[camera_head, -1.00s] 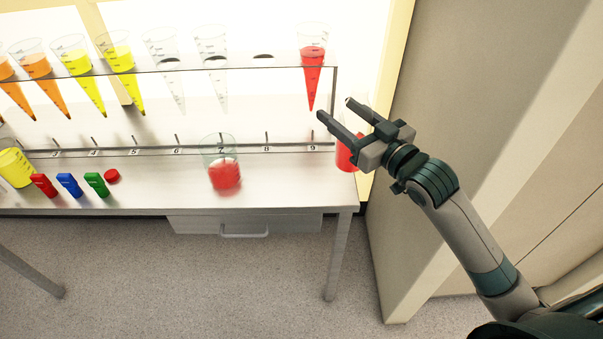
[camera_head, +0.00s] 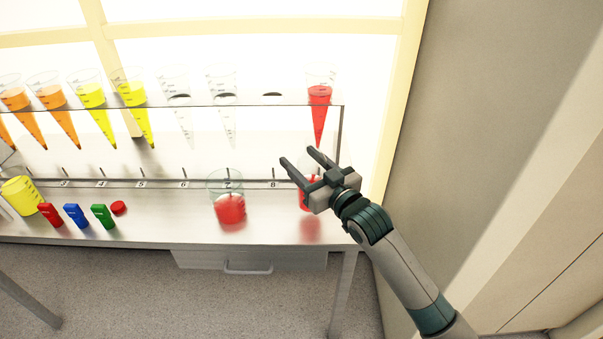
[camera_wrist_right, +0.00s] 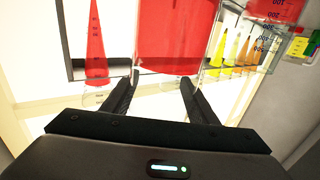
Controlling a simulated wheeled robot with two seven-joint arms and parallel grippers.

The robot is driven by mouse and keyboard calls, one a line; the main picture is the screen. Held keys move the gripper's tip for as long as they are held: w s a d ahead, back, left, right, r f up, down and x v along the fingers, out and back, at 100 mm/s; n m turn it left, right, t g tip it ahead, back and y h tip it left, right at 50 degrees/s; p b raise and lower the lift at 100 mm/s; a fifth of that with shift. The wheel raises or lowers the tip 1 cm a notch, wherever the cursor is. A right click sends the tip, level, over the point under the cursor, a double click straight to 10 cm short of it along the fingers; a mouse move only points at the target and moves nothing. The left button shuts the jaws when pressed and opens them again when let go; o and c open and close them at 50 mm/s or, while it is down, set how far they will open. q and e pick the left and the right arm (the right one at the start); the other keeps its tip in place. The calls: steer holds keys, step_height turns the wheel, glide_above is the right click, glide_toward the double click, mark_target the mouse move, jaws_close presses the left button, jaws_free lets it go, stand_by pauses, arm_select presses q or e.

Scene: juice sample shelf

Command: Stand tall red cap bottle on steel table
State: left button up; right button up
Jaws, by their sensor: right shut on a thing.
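My right gripper (camera_head: 296,158) is over the right end of the steel table (camera_head: 170,230), its fingers pointing left and toward the back. It is shut on a vessel with red contents (camera_head: 306,198), which hangs partly hidden behind the gripper and seems upright. In the right wrist view the same red vessel (camera_wrist_right: 175,35) fills the space between the fingers (camera_wrist_right: 155,95); that picture looks upside down. A red reflection lies on the table below it. I cannot tell whether it touches the table or wears a cap. My left gripper is not in view.
A rack of cone vessels (camera_head: 170,107) runs along the table's back, a red cone (camera_head: 319,105) nearest the gripper. A red-filled beaker (camera_head: 230,208) stands left of it. A red disc (camera_head: 119,208), coloured blocks (camera_head: 75,215) and a yellow beaker (camera_head: 20,195) are at left.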

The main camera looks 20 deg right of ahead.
steer(key=shift+w+a+f, duration=0.1)
stand_by(0.3)
steer(key=shift+f, duration=2)
steer(key=o, duration=1.5)
steer(key=shift+f, duration=0.1)
